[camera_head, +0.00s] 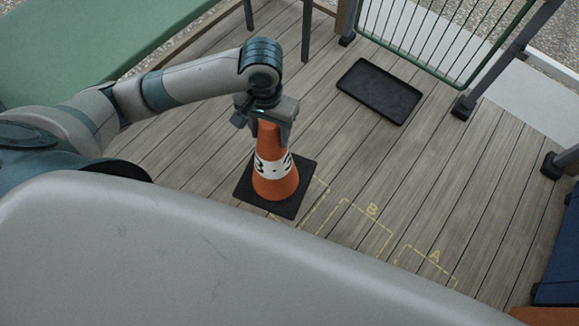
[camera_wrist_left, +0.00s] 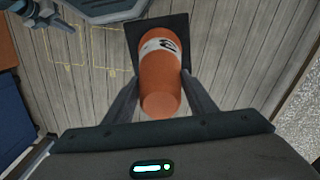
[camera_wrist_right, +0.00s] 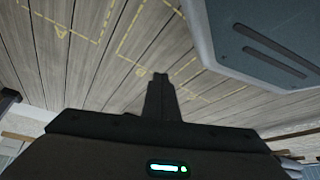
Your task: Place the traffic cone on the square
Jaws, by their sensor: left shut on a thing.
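The orange traffic cone (camera_head: 275,180) has a white band with dark marks and a square black base (camera_head: 290,207). My left gripper (camera_head: 266,125) is shut on its top from above, and the cone is upright. It also shows between the fingers in the left wrist view (camera_wrist_left: 160,88). Yellow dashed squares are painted on the deck: square B (camera_head: 369,225), square A (camera_head: 428,266), and another outline (camera_head: 322,205) partly hidden by the cone's base. I cannot tell whether the base touches the deck. My right gripper (camera_wrist_right: 160,90) is shut and empty above painted lines.
A black tray (camera_head: 379,91) lies on the wooden deck beyond the cone. A green barred barrier (camera_head: 445,35) on dark feet stands at the back right. A green surface (camera_head: 90,40) is at upper left, and a blue object (camera_head: 560,255) at the right edge. Deck right of B is clear.

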